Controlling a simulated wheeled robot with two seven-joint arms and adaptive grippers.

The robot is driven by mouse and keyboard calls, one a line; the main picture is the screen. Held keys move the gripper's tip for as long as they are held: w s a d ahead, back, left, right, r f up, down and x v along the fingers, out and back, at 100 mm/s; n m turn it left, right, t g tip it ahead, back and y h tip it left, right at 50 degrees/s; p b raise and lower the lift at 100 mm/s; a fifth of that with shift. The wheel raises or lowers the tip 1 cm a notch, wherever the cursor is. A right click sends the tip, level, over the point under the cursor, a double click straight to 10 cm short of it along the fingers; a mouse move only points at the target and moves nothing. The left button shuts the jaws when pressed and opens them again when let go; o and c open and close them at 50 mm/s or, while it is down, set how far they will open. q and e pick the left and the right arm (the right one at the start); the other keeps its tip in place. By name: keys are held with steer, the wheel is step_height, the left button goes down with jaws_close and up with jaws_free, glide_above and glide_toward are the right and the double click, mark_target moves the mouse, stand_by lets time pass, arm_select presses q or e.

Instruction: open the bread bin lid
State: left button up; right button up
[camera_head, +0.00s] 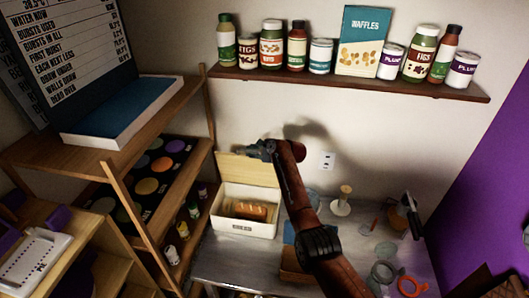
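The white bread bin (245,228) stands on the grey metal worktop, left of centre, with a dark label on its front. Its pale wooden lid (243,171) stands raised at the back of the bin, leaning toward the wall. A brown loaf (251,211) shows inside the open bin. My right gripper (257,149) is at the upper right edge of the lid, overlapping it in the picture. I cannot tell whether it touches the lid, or whether its fingers are apart. My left gripper is not in view.
The worktop (232,270) holds a paper towel stand (341,205), an orange ring (410,285) and several small items at right. A wall shelf (350,83) carries jars, cans and a waffles box (359,42). A wooden rack (150,205) stands close left of the bin.

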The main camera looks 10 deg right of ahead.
steer(key=v, duration=0.9)
steer(key=shift+s+d, duration=0.15)
steer(key=shift+d, duration=0.05)
steer(key=shift+d+r, duration=0.1)
